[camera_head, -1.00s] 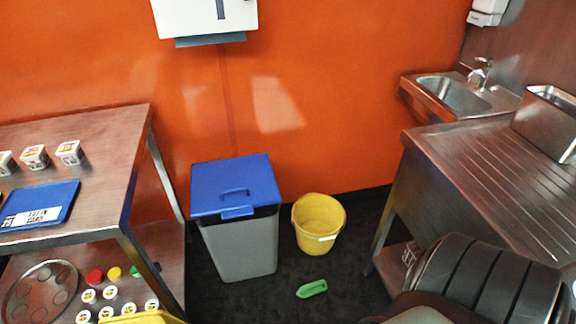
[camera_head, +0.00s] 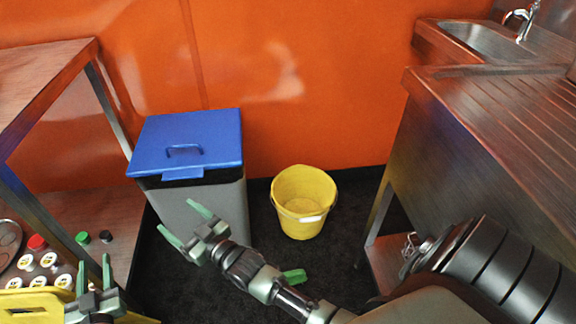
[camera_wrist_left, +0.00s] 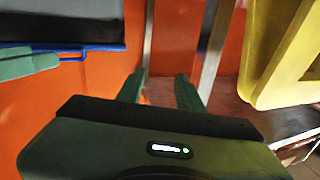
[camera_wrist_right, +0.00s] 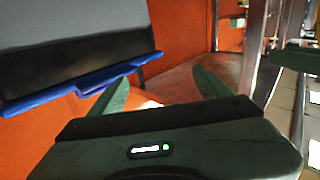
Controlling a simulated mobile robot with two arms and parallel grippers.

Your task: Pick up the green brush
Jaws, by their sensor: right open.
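The green brush (camera_head: 294,276) lies on the dark floor in the head view, below the yellow bucket. My right forearm crosses beside it and hides part of it. My right gripper (camera_head: 182,220) is open and empty, left of the brush and in front of the grey bin; its spread fingers show in the right wrist view (camera_wrist_right: 158,90). My left gripper (camera_head: 95,262) is at the lower left near the shelf, with its fingers apart and nothing between them; they also show in the left wrist view (camera_wrist_left: 160,90). Neither wrist view clearly shows the brush.
A grey bin (camera_head: 176,205) with a blue lid (camera_head: 190,140) stands left of the yellow bucket (camera_head: 303,205). A steel table (camera_head: 60,70) with a lower shelf is at left. A steel counter (camera_head: 500,110) is at right. A yellow object (camera_head: 30,305) is at lower left.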

